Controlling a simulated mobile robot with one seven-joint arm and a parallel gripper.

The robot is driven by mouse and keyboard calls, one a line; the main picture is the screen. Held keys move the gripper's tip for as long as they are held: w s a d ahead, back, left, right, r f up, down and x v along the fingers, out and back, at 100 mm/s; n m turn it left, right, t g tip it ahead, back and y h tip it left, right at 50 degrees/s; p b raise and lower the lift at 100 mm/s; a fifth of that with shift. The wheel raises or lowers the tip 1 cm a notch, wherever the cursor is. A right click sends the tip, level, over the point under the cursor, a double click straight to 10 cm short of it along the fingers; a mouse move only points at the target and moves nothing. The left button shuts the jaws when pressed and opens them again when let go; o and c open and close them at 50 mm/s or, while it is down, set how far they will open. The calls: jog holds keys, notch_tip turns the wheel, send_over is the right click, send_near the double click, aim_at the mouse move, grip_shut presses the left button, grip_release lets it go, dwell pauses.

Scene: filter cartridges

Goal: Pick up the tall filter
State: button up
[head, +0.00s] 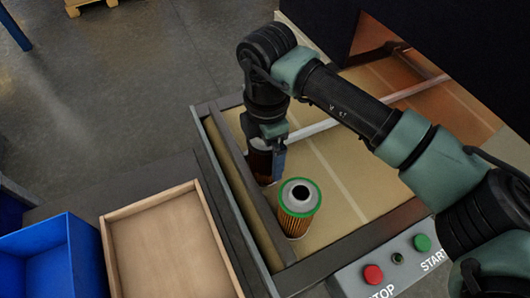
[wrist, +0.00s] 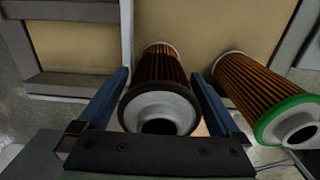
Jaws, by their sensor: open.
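Two pleated orange-brown filters stand upright on the conveyor. One has a dark rim and a pale cap with a black hole (wrist: 160,108); in the head view it is mostly hidden behind my gripper, with a brown part of it (head: 259,166) showing. The other has a green rim (head: 298,208) and stands nearer the front; it is at the right in the wrist view (wrist: 262,95). I cannot tell for sure which is taller. My gripper (head: 269,160) is open, its blue fingers (wrist: 160,80) on either side of the dark-rimmed filter, with gaps visible.
The conveyor (head: 350,195) has a dark frame rail on its left. A shallow wooden tray (head: 165,240) and a blue bin (head: 45,262) are at the left, both apparently empty. A control box with red and green buttons (head: 400,258) is at the front.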

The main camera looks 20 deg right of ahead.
jog(key=shift+f, duration=0.35)
jog(key=c, duration=1.3)
jog(key=shift+r, duration=0.1)
